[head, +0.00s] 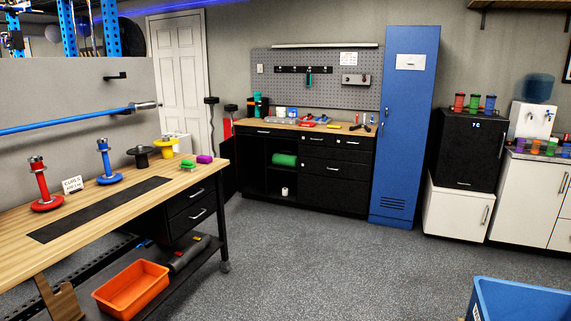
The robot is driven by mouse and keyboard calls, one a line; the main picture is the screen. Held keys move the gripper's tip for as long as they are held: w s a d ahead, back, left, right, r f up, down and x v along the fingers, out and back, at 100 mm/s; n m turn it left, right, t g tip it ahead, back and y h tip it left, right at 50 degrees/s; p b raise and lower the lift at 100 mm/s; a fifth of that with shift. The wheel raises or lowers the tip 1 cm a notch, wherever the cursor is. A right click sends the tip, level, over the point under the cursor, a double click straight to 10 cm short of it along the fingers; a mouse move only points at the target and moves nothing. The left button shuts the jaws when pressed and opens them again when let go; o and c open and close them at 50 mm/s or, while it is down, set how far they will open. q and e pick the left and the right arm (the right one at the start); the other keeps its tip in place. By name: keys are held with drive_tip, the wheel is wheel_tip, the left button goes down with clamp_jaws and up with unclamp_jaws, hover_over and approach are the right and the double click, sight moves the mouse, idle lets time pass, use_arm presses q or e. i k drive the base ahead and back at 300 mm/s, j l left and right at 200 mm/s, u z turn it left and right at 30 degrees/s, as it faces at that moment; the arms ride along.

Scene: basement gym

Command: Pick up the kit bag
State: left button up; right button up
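I cannot make out a kit bag for certain in the head view. A dark grey, roll-shaped thing (189,253) lies on the low shelf under the wooden workbench (205,178), beside an orange bin (132,289); I cannot tell what it is. Neither of my grippers shows in this view.
The workbench holds red and blue weight posts, a black mat and small coloured items. A black cabinet (345,188), a tall blue locker (405,130) and a black mini fridge (467,150) line the back. A blue tub (520,300) stands front right. The middle floor is clear.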

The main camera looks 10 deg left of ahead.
sight(290, 162)
drive_tip(key=i+j, duration=0.25)
drive_tip(key=i, duration=0.25)
drive_tip(key=i+j+u, duration=0.1)
drive_tip(key=i+j, duration=0.15)
drive_tip(key=i, duration=0.3)
drive_tip(key=i+j, duration=0.25)
drive_tip(key=i, duration=0.25)
drive_tip(key=i+l+z, duration=0.1)
drive_tip(key=i+z, duration=0.15)
drive_tip(key=i, duration=2.1)
drive_tip(key=i+j+u, duration=0.25)
drive_tip(key=i+u, duration=0.15)
drive_tip(key=i, duration=0.4)
drive_tip(key=i+u, duration=0.4)
drive_tip(key=i, duration=0.35)
drive_tip(key=i+l+u, duration=0.2)
drive_tip(key=i+u, duration=0.2)
drive_tip(key=i, duration=0.4)
